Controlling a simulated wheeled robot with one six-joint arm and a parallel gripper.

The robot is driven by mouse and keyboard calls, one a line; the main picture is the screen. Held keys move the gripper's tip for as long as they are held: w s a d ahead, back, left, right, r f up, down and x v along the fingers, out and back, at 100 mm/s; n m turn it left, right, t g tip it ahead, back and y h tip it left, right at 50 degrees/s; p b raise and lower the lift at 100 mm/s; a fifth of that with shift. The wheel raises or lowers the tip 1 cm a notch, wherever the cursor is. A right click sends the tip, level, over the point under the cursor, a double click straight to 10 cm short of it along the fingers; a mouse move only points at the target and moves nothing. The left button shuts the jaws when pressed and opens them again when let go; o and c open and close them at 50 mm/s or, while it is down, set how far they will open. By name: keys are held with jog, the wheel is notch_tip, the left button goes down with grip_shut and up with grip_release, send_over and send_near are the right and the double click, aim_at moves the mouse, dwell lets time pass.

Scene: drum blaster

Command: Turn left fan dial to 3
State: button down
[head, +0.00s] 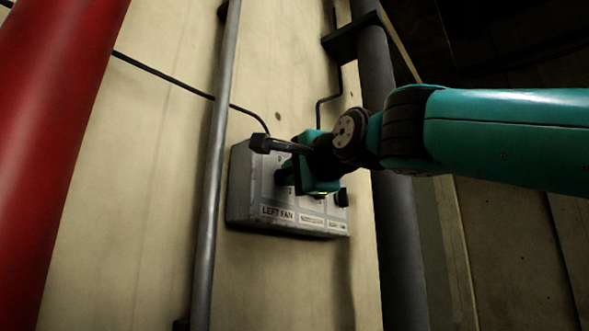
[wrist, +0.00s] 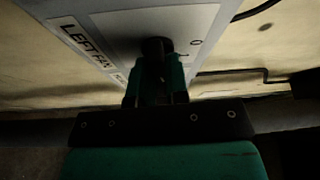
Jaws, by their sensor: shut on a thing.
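A grey control box (head: 240,190) is fixed to the wall, with the label "LEFT FAN" (head: 277,213) at its lower left. My gripper (head: 286,178) is at the front of the box, above that label. In the wrist view my gripper (wrist: 157,75) is shut on the dark left fan dial (wrist: 157,46), with a green finger on each side of it. The "LEFT FAN" label (wrist: 82,40) shows to the left in the wrist view. A "0" mark (wrist: 195,43) shows to the right of the dial. The dial's pointer direction is too dark to tell.
Another dark knob (head: 341,198) is at the right of the box, partly behind my gripper. A grey pipe (head: 217,150) runs just left of the box, and a thick dark pipe (head: 385,80) stands to the right. A large red pipe (head: 60,120) is at far left.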

jog(key=shift+r+m+g+h+p, duration=0.15)
jog(key=shift+m+g+p, duration=0.35)
jog(key=shift+m, duration=0.55)
jog(key=shift+f+m+g+h+p, duration=0.1)
jog(key=shift+m+g+p, duration=0.4)
jog(key=shift+m, duration=0.6)
jog(key=shift+r+m+g+h+p, duration=0.15)
jog(key=shift+m+g+p, duration=0.3)
jog(key=shift+m, duration=0.6)
jog(key=shift+f, duration=0.15)
jog(key=c, duration=1.1)
grip_release()
jog(key=b+v, duration=0.6)
jog(key=v, duration=1.1)
jog(key=shift+s+d, duration=0.15)
